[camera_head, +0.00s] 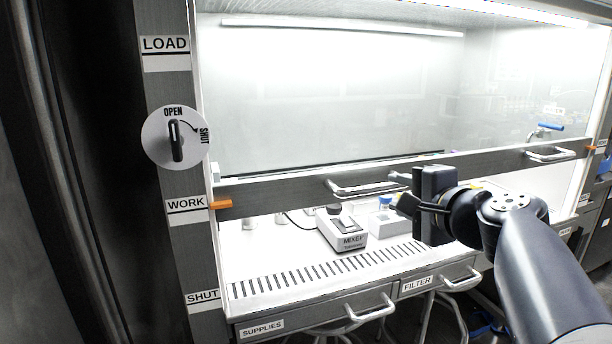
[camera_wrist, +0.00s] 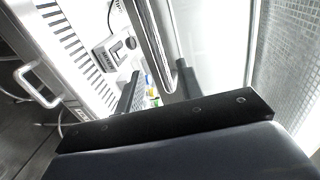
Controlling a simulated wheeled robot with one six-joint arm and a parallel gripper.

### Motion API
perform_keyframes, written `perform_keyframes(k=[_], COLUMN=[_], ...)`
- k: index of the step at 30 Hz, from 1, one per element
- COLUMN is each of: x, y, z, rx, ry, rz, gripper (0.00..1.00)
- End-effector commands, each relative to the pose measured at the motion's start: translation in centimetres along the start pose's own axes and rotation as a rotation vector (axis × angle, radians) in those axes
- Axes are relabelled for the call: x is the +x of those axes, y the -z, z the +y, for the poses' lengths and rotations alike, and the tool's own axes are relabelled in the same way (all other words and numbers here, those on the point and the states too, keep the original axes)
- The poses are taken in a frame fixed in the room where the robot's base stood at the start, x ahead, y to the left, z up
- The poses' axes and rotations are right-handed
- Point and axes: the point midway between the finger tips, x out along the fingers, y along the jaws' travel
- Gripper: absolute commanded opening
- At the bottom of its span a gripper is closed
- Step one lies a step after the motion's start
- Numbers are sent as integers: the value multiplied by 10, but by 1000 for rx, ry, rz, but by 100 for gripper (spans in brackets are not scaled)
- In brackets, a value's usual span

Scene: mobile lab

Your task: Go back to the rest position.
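My gripper (camera_head: 399,190) is in front of the hood's glass sash (camera_head: 320,110), at the right end of the left sash handle (camera_head: 362,188). In the wrist view, its two dark fingers (camera_wrist: 157,86) are spread apart. A silver bar, which looks like the sash handle, runs between them in that view; I cannot tell whether a finger touches it. The sash's lower frame (camera_head: 275,189) is near the WORK label (camera_head: 186,205), with an opening below it. My arm comes in from the lower right.
A mixer (camera_head: 342,232) stands on the hood's work surface, also seen in the wrist view (camera_wrist: 112,48). The SUPPLIES drawer (camera_head: 300,318) and FILTER drawer (camera_head: 437,280) have protruding handles below. A knob (camera_head: 176,140) is on the left post. A second sash handle (camera_head: 548,155) is at right.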

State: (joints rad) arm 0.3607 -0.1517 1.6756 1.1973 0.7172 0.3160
Motion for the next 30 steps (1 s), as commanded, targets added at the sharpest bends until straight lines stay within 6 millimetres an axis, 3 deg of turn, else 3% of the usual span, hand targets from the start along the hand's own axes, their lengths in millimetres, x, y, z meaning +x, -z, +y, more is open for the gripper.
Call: perform_keyframes(k=[6,13,30], x=[42,70,68], y=[-1,-1,0], z=[1,0,-5], rx=[0,0,-2], ry=[-2,0,-1], rz=[-4,-1,1], gripper=[36,36,36])
